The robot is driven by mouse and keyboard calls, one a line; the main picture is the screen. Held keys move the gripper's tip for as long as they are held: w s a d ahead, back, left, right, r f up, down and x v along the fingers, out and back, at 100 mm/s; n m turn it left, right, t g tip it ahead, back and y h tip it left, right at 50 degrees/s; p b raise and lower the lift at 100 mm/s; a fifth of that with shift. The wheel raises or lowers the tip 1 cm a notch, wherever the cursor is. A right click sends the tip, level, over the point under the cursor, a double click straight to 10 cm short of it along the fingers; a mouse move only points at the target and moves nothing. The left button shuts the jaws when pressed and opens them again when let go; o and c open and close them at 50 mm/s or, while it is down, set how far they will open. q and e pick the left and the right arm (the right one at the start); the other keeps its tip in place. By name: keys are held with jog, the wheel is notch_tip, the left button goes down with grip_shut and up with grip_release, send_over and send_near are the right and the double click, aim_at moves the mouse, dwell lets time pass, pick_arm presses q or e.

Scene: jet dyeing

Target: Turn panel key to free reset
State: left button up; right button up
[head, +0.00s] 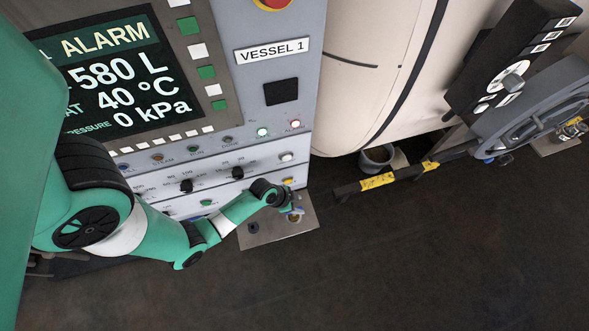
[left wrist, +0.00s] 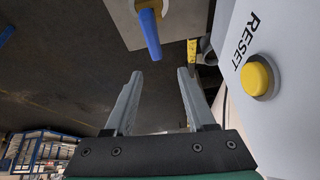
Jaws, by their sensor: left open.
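A blue key (left wrist: 150,34) sticks out of a round brass-coloured keyhole collar (left wrist: 148,5) on a grey plate (left wrist: 118,18) at the top of the left wrist view. In the head view this plate (head: 272,232) juts out from the foot of the control panel. My left gripper (head: 296,207) is over the plate's right part and hides much of the key area. In the left wrist view its fingers (left wrist: 160,80) are apart with nothing between them; the key is beyond the tips. A yellow button (left wrist: 257,78) marked RESET is at the right. My right gripper is not in view.
The dark floor in front is clear.

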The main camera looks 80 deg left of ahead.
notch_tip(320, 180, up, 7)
jog(key=p, duration=0.4)
pick_arm(q)
jog(key=shift+s+r+n+g, duration=0.6)
jog(key=shift+s+r, duration=1.35)
jog(key=shift+s, duration=1.1)
jog(key=b+x, duration=0.3)
jog(key=x, duration=0.2)
jog(key=b+x, duration=0.3)
jog(key=x, duration=0.3)
jog(key=shift+w+d, duration=0.25)
jog(key=shift+r, duration=0.1)
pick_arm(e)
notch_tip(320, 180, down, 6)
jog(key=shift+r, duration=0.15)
pick_arm(q)
grip_shut()
